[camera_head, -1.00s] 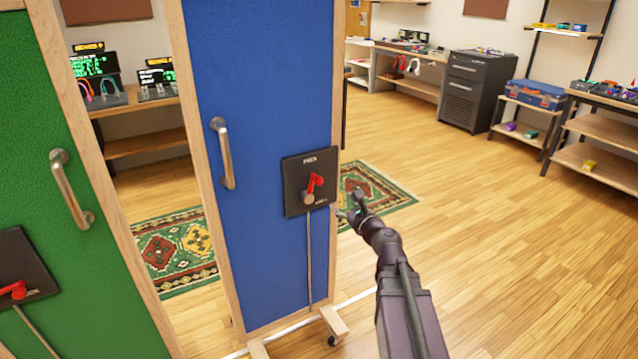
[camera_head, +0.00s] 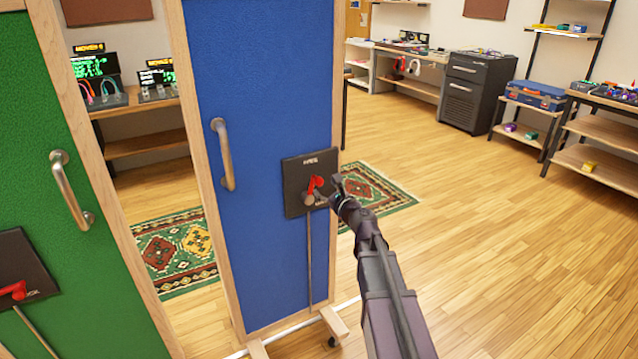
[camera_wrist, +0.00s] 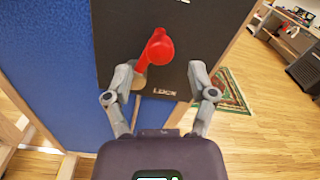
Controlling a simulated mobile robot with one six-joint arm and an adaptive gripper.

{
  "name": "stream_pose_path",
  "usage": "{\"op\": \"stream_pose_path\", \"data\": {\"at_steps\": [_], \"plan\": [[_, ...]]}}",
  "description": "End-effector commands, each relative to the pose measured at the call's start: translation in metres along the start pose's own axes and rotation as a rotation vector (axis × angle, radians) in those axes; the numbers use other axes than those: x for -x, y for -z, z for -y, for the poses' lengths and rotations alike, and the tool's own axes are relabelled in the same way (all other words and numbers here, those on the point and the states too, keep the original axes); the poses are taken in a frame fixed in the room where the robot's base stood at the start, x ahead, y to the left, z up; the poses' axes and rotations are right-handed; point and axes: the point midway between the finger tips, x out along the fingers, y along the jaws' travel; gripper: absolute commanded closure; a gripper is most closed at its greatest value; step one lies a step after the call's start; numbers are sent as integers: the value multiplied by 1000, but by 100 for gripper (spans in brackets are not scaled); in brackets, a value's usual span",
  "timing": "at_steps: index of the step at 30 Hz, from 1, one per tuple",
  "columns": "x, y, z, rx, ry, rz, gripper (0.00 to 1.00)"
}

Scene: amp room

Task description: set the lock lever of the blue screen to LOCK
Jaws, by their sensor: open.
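The blue screen (camera_head: 258,90) stands upright in the middle of the head view. A black plate (camera_head: 297,209) on its right side carries the red lock lever (camera_head: 314,184), which points up and slightly right from its pivot. In the wrist view the lever (camera_wrist: 157,50) rises above the word LOCK on the lower part of the plate (camera_wrist: 110,40). My gripper (camera_head: 334,184) is at the plate's right edge, close to the lever. In the wrist view my gripper (camera_wrist: 160,85) is open, its fingers on either side below the lever's knob. I cannot tell whether they touch it.
A green screen (camera_head: 75,130) with its own red lever (camera_head: 14,290) stands at the left. The blue screen has a metal handle (camera_head: 223,153) and a wooden foot (camera_head: 334,322). Open wooden floor (camera_head: 480,240) lies to the right, with a patterned rug (camera_head: 385,195) behind.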

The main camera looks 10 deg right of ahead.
Motion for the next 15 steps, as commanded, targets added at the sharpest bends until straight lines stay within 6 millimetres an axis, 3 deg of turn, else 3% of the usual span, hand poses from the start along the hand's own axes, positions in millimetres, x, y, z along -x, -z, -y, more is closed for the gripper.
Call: {"op": "stream_pose_path", "data": {"at_steps": [6,15], "plan": [[-31,0,1,0,-1,0,28],[-44,0,0,0,0,0,28]]}}
